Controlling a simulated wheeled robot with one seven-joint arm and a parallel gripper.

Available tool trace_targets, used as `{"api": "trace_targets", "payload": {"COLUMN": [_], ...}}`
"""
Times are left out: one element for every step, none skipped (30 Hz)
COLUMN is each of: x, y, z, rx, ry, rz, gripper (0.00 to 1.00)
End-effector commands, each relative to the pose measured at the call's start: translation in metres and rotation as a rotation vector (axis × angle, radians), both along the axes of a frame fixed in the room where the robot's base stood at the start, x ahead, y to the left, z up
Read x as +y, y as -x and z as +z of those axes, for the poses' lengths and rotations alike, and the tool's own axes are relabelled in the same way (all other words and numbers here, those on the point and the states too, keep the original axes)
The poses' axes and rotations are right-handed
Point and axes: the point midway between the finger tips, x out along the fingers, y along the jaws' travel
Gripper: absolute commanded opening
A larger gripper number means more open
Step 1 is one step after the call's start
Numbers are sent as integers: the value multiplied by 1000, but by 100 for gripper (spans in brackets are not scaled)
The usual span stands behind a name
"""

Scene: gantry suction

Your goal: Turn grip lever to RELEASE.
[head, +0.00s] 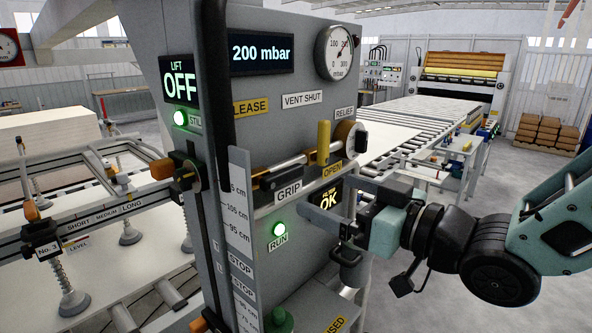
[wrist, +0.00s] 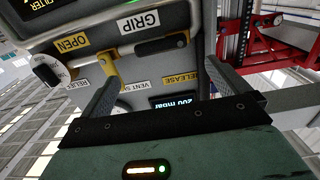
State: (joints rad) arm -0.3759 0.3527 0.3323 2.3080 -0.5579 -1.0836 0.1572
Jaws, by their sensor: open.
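The grip lever (head: 275,178), a dark handle on the grey control panel, lies beside the GRIP label (head: 289,190). In the wrist view the panel looks upside down; the dark lever (wrist: 162,46) is beside GRIP, and the yellow RELEASE label (wrist: 180,79) is apart from it. In the head view the RELEASE label (head: 250,106) is partly hidden by a dark post. My gripper (head: 322,205) is open and empty in front of the panel, to the right of the lever. In the wrist view its fingers (wrist: 160,78) frame the lever area without visible contact.
A yellow vent handle (head: 323,142) and a round relief knob (head: 345,138) stick out close to the lever. A gauge (head: 335,52) and a 200 mbar display (head: 262,54) are above. A green RUN lamp (head: 280,229) is below.

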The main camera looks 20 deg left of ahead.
Motion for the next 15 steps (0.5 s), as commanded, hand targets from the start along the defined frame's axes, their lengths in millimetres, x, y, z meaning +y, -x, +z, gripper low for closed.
{"api": "trace_targets", "payload": {"x": [12, 17, 25, 31, 36, 43, 49, 53, 59, 64, 67, 72, 74, 77, 80], "y": [-3, -6, -9, -12, -14, -17, -19, -21, -24, -25, -27, -29, -31, -32, -33], "z": [3, 4, 3, 3, 3, 4, 3, 3, 3, 3, 3, 2, 2, 2, 1], "rx": [2, 2, 3, 2, 3, 1, 2, 2, 2, 1, 1, 0, 0, 0, 0], "ry": [0, -1, 0, 0, 1, 1, 0, -1, 0, 1, 1, 1, 1, 1, 1], "rz": [3, 3, 3, 2, 2, 2, 2, 1, 0, 1, 1, 0, 0, 0, 0], "gripper": [100, 100, 100, 100, 100, 100, 100, 100, 100, 100, 100, 100, 100, 100, 100]}}
